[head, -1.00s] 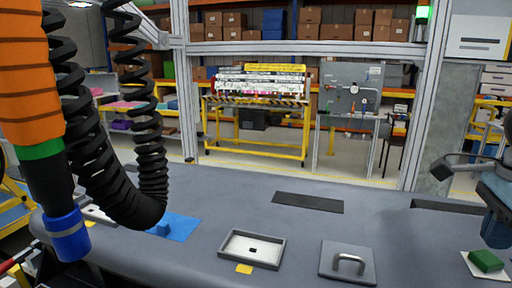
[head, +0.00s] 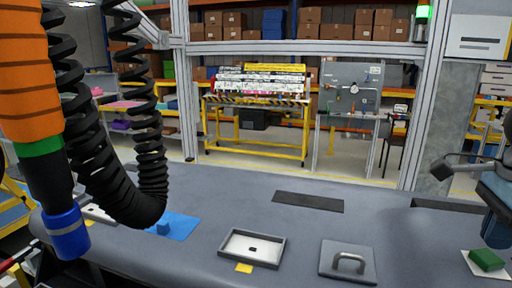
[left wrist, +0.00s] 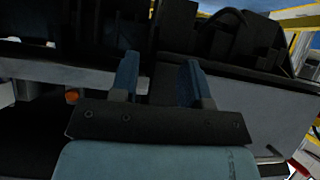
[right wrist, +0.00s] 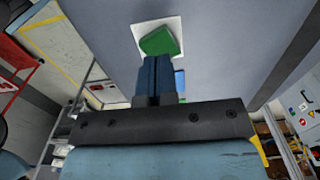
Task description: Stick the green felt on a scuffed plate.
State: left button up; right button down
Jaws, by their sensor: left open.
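The green felt (head: 486,260) is a small thick green piece at the right end of the bench. It is over a white square (head: 472,264). In the right wrist view the felt (right wrist: 157,41) and the white square (right wrist: 178,27) are just past my fingertips. My right gripper (right wrist: 156,62) has its fingers together, pointing down at the felt; whether the tips touch it is unclear. My left gripper (left wrist: 158,78) is open with nothing between its fingers. A grey plate with a handle (head: 333,271) lies front centre-right. I cannot make out scuffs on any plate.
A shallow tray (head: 229,250) with a small dark mark stands left of the handled plate, a yellow piece (head: 244,268) before it. A dark strip (head: 308,202) lies behind. A blue mat (head: 186,226) is at left, near black coiled hoses (head: 150,195). Bench between is clear.

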aim_at(488, 256)
jog(key=shift+f+b, duration=1.25)
dwell(0.4)
jog(key=shift+s, duration=0.1)
dwell(0.4)
notch_tip(488, 256, up, 8)
jog(key=p, duration=0.4)
jog(key=shift+p, duration=0.3)
